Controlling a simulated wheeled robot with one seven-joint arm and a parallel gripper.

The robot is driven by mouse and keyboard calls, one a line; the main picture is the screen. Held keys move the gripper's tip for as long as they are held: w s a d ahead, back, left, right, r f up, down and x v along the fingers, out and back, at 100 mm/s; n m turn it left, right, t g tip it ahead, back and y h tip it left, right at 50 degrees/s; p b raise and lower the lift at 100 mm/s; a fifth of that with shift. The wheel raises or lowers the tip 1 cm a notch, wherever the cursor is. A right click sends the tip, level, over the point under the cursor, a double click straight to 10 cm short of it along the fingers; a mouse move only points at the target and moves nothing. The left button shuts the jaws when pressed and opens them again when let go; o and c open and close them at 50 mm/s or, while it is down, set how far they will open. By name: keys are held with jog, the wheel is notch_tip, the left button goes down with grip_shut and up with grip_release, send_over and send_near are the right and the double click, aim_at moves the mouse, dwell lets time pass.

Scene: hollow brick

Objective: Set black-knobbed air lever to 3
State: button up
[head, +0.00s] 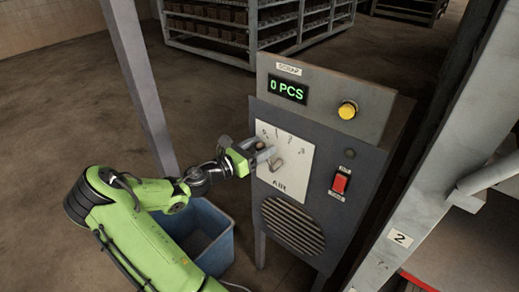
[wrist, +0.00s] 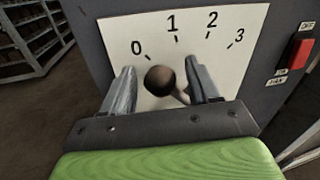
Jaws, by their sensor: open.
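The air lever's dark round knob (wrist: 160,80) shows in the wrist view, in front of a white dial plate (wrist: 120,38) marked 0, 1, 2 and 3. Its short pale stem runs down and right behind the knob, so the lever leans left, on the 0 side. My gripper (wrist: 160,78) is open, with one finger on each side of the knob and a visible gap to both. In the head view my gripper (head: 262,153) is at the dial plate (head: 300,143) labelled AIR and hides part of the lever.
The grey machine panel carries a display (head: 287,87) reading 0 PCS, a yellow button (head: 347,110) and a red switch (head: 340,182) right of the dial. A blue bin (head: 205,235) stands below my arm. Grey posts (head: 142,80) flank the panel, and shelving stands behind.

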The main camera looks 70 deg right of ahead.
jog(key=shift+c, duration=0.2)
grip_shut()
